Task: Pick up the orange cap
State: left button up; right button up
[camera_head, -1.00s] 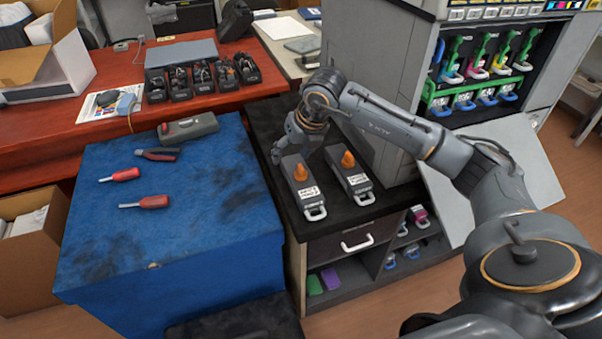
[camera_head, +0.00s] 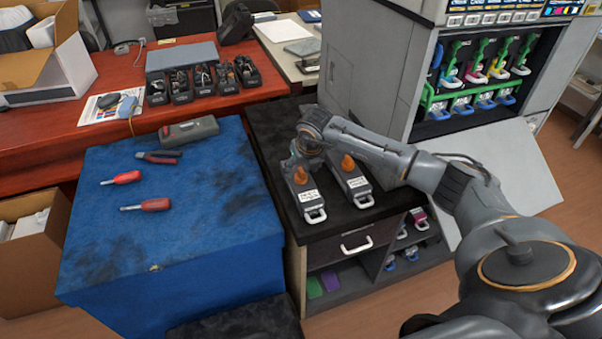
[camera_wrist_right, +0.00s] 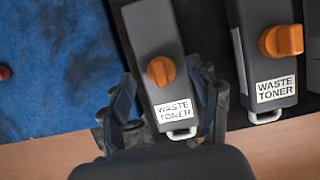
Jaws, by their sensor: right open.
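Two grey waste toner cartridges lie side by side on a black cabinet top, each with an orange cap on it. The left cartridge (camera_head: 308,201) has its orange cap (camera_head: 299,175) partly behind my right gripper (camera_head: 290,167). The right cartridge (camera_head: 355,185) has its orange cap (camera_head: 348,162) in view. In the right wrist view, my right gripper (camera_wrist_right: 165,88) is open, its fingers on either side of the left cartridge. The left orange cap (camera_wrist_right: 161,71) shows between the fingers, apart from both. The right orange cap (camera_wrist_right: 281,40) is outside them. My left gripper is not in view.
A blue-topped bench (camera_head: 190,225) left of the cabinet holds screwdrivers, pliers and a grey-green case (camera_head: 188,131). A large printer (camera_head: 385,70) stands behind and right, with an open flap (camera_head: 505,175). The cabinet top (camera_head: 275,130) is bare behind the cartridges.

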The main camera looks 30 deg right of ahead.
jog(key=shift+x, duration=1.2)
jog(key=c, duration=0.9)
jog(key=shift+r, duration=0.15)
